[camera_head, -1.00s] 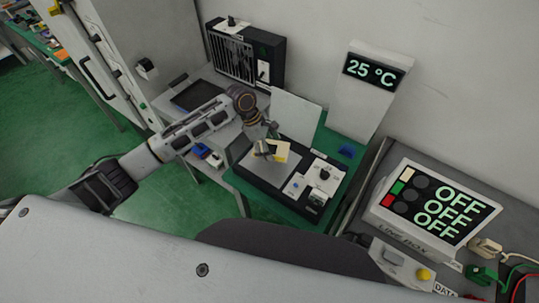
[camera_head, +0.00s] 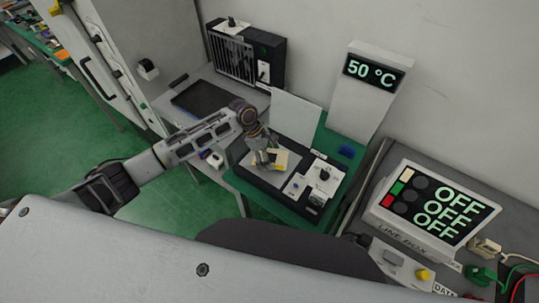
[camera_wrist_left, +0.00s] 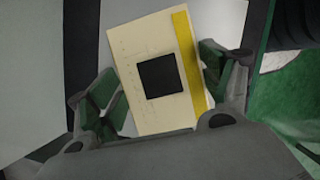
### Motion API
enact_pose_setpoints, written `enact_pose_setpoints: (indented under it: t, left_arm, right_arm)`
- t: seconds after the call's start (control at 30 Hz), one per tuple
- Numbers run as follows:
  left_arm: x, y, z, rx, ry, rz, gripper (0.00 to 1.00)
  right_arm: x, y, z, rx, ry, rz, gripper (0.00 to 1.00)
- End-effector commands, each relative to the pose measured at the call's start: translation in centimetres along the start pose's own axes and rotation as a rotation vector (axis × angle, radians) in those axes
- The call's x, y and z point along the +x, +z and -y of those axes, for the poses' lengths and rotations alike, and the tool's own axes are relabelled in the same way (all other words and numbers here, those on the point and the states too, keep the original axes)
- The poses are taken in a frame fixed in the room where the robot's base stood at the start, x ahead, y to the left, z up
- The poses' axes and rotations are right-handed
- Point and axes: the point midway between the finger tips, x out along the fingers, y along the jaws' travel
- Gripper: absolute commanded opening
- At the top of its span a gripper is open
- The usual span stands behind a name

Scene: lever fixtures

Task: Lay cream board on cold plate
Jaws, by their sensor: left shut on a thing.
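The cream board (camera_wrist_left: 136,62) has a black square in its middle and a yellow stripe along one edge. My left gripper (camera_wrist_left: 160,98) is shut on it, with a green-padded finger at each side in the left wrist view. In the head view the left gripper (camera_head: 266,160) points down over the low bench unit with knobs (camera_head: 262,183), and the board partly shows at its fingers. I cannot tell whether the board touches the surface below. A dark flat plate (camera_head: 206,98) lies bare in front of the fan unit; no readable label marks it as the cold plate. My right gripper is out of view.
The black fan unit (camera_head: 245,58) stands behind the dark plate. A white upright panel (camera_head: 297,117) and a display tower (camera_head: 365,95) reading 50 °C stand behind the knobbed unit. A line box (camera_head: 433,205) reading OFF stands at the right.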

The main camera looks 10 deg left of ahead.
Motion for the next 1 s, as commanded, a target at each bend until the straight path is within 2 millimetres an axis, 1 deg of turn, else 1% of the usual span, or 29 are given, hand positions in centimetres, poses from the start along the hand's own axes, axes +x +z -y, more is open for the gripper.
enact_pose_setpoints:
  t: [0.4, 0.43, 0.57, 1.0]
  left_arm:
    - [0.23, -0.05, 0.0, 0.0, 0.0, 0.001, 0.55]
    - [0.24, -0.06, -0.01, 0.0, 0.0, 0.001, 0.82]
    - [0.25, -0.08, -0.01, 0.0, 0.0, 0.0, 0.99]
    - [0.22, -0.09, -0.02, 0.0, 0.001, 0.0, 1.0]
  right_arm:
    - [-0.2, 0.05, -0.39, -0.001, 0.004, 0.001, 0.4]
    - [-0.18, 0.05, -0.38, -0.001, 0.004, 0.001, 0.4]
    - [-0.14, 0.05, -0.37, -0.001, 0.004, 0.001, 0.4]
    - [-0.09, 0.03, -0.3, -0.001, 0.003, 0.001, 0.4]
